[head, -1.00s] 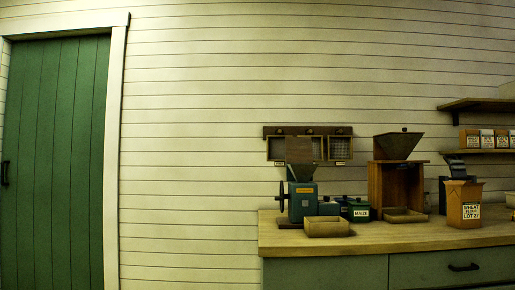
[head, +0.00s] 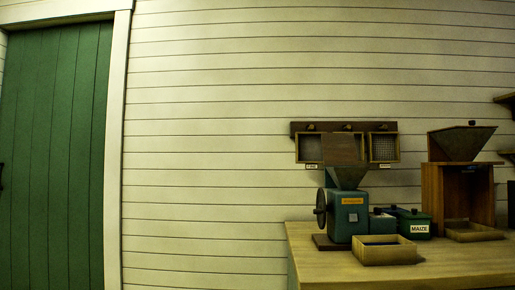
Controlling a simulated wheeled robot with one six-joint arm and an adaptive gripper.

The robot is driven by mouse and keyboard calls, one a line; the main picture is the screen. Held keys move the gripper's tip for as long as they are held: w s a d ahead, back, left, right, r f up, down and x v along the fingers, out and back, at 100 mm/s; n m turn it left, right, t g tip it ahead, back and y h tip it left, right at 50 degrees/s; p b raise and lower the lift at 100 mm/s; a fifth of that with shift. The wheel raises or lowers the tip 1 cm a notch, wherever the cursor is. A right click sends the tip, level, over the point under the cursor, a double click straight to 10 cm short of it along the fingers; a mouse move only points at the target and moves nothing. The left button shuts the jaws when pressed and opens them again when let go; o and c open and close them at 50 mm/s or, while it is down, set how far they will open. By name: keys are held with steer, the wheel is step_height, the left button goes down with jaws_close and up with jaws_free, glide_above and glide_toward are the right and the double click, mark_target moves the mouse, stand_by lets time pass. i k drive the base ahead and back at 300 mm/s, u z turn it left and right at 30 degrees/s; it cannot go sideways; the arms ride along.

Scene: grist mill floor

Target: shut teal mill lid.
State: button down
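The teal mill (head: 349,217) stands on the left part of the wooden counter, with a handwheel (head: 321,208) on its left side. Its dark funnel hopper (head: 348,178) sits on top. A brown flat panel, which looks like the mill's lid (head: 341,149), stands raised behind the hopper mouth, in front of the wall rack. The lid looks open. My gripper is not in view.
The counter (head: 440,270) holds a tray (head: 385,252) before the mill, a green MAIZE box (head: 413,224) beside it, and a wooden mill with a hopper (head: 462,143) to the right. A wall rack (head: 383,147) hangs behind. A green door (head: 55,160) is at left.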

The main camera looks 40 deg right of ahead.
mark_target(339, 149)
steer(key=z, duration=0.05)
steer(key=i, duration=1.7)
steer(key=z, duration=1.35)
steer(key=i, duration=0.95)
steer(key=z, duration=1.05)
